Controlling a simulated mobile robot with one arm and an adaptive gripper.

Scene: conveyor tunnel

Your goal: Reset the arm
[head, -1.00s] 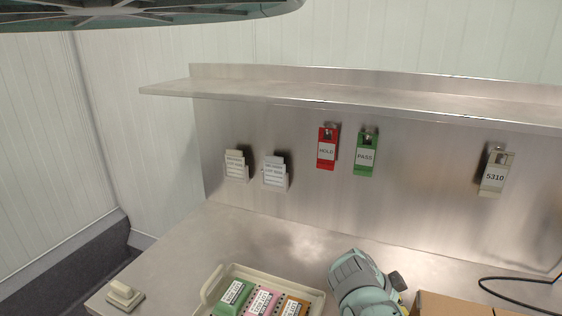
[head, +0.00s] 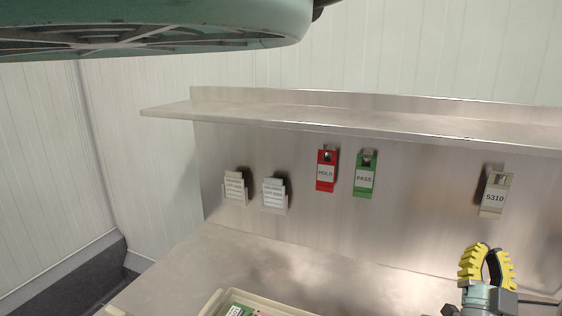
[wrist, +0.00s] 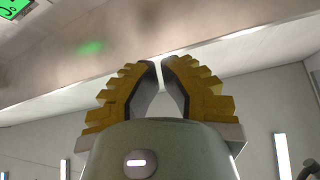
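My gripper (head: 486,250) is at the lower right of the head view, in front of the steel back panel, pointing up. It has yellow ribbed fingers with dark inner pads. In the wrist view my gripper (wrist: 160,62) shows its fingertips close together with only a thin gap and nothing held between them. The fingers look shut and empty. The wrist view looks up past the fingers towards a metal surface and the ceiling.
A steel shelf (head: 330,117) runs above the bench (head: 235,262). A red HOLD tag (head: 326,172), a green PASS tag (head: 364,178), a 5310 tag (head: 494,196) and two card holders (head: 235,188) (head: 274,194) hang on the panel. A cream tray (head: 212,304) is cut off below.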

